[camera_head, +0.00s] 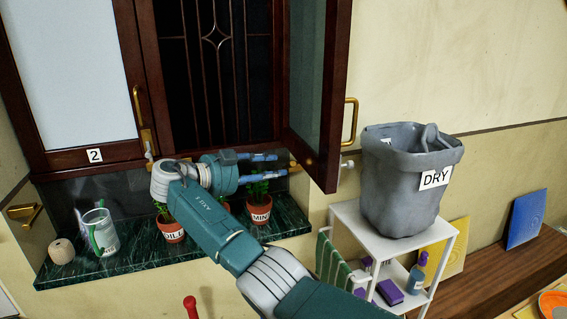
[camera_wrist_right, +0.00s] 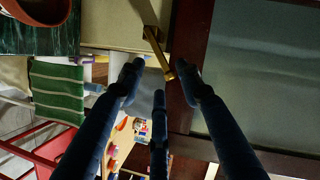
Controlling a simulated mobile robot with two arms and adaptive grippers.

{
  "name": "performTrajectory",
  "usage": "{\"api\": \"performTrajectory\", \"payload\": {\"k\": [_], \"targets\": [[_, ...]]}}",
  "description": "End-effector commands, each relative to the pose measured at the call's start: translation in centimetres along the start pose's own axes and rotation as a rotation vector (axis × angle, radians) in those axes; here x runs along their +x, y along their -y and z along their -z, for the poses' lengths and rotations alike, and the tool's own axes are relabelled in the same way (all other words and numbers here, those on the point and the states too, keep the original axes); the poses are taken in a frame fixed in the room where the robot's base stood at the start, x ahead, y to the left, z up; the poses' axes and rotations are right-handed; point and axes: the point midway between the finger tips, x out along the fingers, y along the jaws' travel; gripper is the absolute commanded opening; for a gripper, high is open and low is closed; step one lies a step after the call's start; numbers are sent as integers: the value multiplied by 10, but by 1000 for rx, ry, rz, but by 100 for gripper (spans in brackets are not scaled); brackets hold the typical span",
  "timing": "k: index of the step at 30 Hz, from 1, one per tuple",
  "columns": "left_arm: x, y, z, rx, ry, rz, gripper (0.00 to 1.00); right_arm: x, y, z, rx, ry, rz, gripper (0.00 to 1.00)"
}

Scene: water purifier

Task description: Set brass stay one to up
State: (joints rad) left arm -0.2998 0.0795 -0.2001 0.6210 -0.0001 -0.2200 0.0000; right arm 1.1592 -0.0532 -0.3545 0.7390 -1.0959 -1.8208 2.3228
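My right gripper (camera_head: 278,165) reaches across the sill toward the lower edge of the open right-hand window sash (camera_head: 322,100). Its blue fingers are spread. A brass stay (camera_head: 300,165) lies just past the fingertips, with a pale knob (camera_head: 347,165) at its outer end; no number one label shows. In the right wrist view the slim brass bar (camera_wrist_right: 158,55) shows between the spread fingertips (camera_wrist_right: 158,78), close to the dark wooden frame. I cannot tell whether the fingers touch it. My left gripper is not in view.
Potted herbs (camera_head: 260,210), a glass (camera_head: 101,232) and a small beige object (camera_head: 61,251) stand on the green marble sill (camera_head: 120,262). A grey bin marked DRY (camera_head: 405,190) stands on a white cart (camera_head: 350,218) at right. The left sash, labelled 2 (camera_head: 94,156), is shut.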

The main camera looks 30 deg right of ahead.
Motion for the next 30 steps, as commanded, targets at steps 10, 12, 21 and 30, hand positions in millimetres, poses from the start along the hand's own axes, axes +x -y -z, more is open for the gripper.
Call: {"api": "performTrajectory", "payload": {"k": [10,12,21,30], "targets": [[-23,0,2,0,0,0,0,47,1,0,-2,1,0,35],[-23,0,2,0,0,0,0,50,0,0,-2,1,0,35],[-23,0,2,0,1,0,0,52,0,-1,-1,2,1,31],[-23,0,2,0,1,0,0,52,-1,-1,-3,2,-1,0]]}}
